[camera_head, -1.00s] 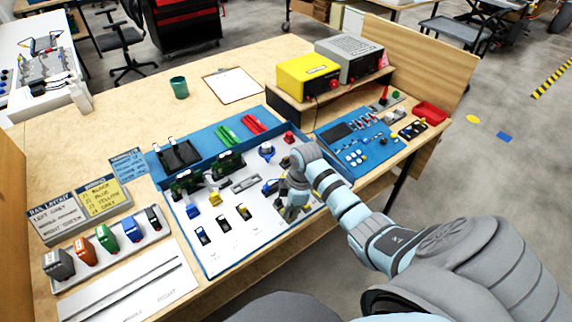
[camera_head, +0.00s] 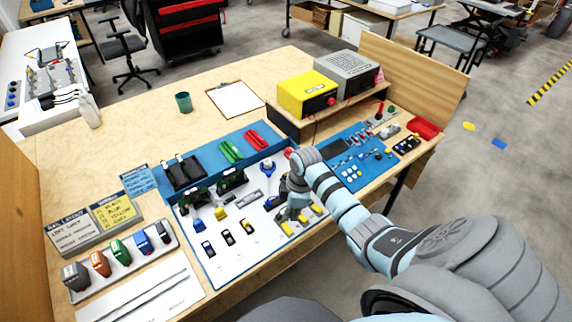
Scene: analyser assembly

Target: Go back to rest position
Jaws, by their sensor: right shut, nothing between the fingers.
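My right arm comes in from the lower right. Its gripper (camera_head: 293,212) points down over the right part of the white assembly panel (camera_head: 262,245). It looks shut and empty, close to several small yellow parts (camera_head: 288,229) at the panel's right end. Whether it touches the panel cannot be told. The gripper and wrist hide part of the panel's right side. My left arm and gripper are not in view.
A blue parts board (camera_head: 350,172) and a red tray (camera_head: 425,129) lie to the right. A yellow box (camera_head: 306,93) and a grey box (camera_head: 346,72) stand on a shelf behind. Coloured modules (camera_head: 121,251) stand at left. The table's back left is mostly clear.

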